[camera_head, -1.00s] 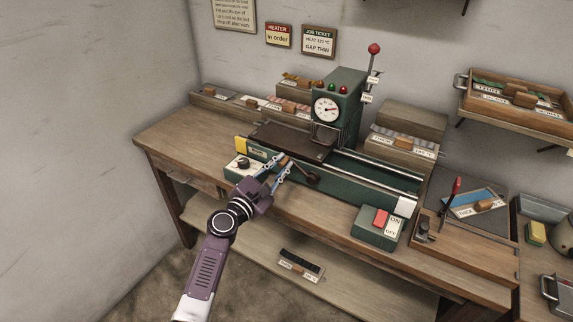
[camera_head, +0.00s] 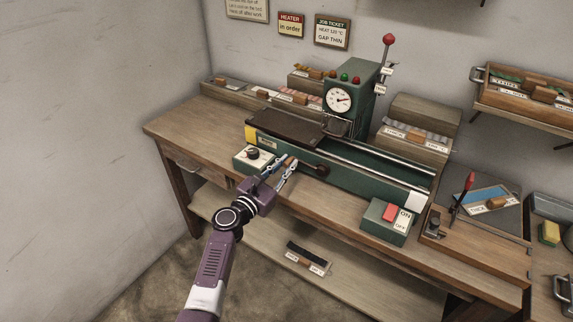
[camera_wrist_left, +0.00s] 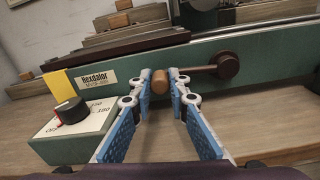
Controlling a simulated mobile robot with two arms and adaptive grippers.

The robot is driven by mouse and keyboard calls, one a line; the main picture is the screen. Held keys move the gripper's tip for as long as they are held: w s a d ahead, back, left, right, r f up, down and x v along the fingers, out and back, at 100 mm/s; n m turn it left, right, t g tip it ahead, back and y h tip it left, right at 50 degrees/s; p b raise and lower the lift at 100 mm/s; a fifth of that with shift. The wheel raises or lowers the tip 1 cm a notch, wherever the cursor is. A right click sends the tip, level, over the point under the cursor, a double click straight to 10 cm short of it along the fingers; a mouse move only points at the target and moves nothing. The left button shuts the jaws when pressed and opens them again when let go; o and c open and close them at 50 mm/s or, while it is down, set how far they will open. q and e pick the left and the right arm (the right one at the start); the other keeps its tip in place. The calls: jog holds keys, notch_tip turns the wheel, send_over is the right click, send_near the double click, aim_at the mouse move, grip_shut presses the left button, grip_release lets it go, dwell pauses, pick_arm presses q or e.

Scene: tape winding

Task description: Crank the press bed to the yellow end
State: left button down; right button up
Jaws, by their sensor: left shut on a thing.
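The press (camera_head: 375,180) is a green machine on the bench, with a yellow end (camera_head: 250,132) at left and a white end at right. Its dark brown bed (camera_head: 285,125) sits at the yellow end; in the wrist view the bed (camera_wrist_left: 115,46) reaches slightly past the yellow patch (camera_wrist_left: 58,83). The crank hub (camera_wrist_left: 228,66) is on the front face, its arm pointing left to a wooden knob (camera_wrist_left: 160,82). My left gripper (camera_head: 287,164) is shut on the knob, with blue fingers either side. My right gripper is not in view.
A dial box (camera_wrist_left: 75,130) stands just left of my left gripper. An ON/OFF switch box (camera_head: 388,220) stands at the press's right front. A gauge column (camera_head: 350,95) rises behind the bed. The rails (camera_head: 380,172) right of the bed are bare.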

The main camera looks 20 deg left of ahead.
pick_arm(q)
jog(key=shift+f, duration=0.1)
jog(key=c, duration=1.8)
grip_release()
jog(key=v, duration=1.2)
